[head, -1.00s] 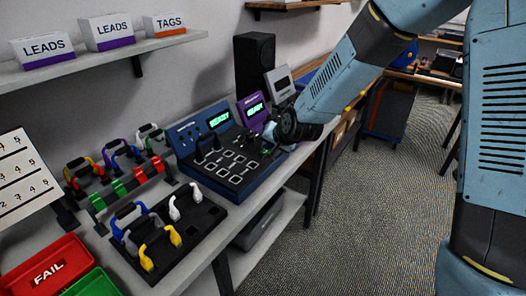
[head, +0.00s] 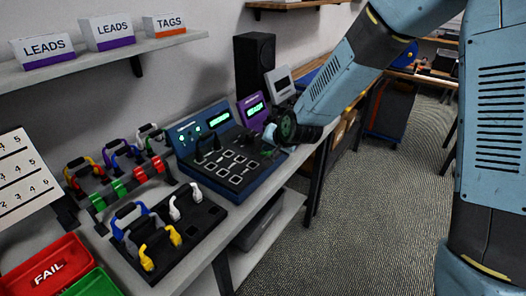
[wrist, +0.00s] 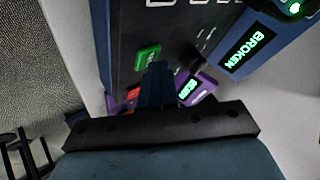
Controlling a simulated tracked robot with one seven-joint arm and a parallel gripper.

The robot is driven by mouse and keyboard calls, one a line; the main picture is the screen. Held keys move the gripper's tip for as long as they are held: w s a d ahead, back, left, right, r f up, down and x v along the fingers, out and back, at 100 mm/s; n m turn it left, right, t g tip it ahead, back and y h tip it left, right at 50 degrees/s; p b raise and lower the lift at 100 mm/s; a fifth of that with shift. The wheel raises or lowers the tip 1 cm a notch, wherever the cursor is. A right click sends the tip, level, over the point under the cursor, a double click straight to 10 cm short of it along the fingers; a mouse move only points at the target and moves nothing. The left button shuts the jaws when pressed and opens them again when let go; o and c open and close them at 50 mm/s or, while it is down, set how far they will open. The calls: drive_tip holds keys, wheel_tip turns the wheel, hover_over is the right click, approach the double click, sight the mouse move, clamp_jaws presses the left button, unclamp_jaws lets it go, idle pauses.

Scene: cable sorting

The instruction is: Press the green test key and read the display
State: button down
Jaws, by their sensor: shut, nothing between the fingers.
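The blue tester (head: 232,170) stands on the bench. Its display (wrist: 246,52) reads BROKEN in green in the wrist view; in the head view the display (head: 219,119) is too small to read surely. The green test key (wrist: 147,57) is at the panel's near right corner. My gripper (wrist: 158,72) is shut and empty, its tips overlapping the key's lower edge in the wrist view; I cannot tell whether they touch it. In the head view my fingers are mostly hidden.
A purple unit (head: 253,108) with a lit display stands behind the tester. A red key (wrist: 133,94) lies near the green one. A rack with several coloured leads (head: 122,178), a black lead holder (head: 205,218) and a red FAIL tray (head: 45,268) are to the left.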

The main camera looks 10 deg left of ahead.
sight(268, 153)
drive_tip(key=shift+r, duration=0.8)
drive_tip(key=shift+r, duration=2.45)
drive_tip(key=shift+r, duration=0.1)
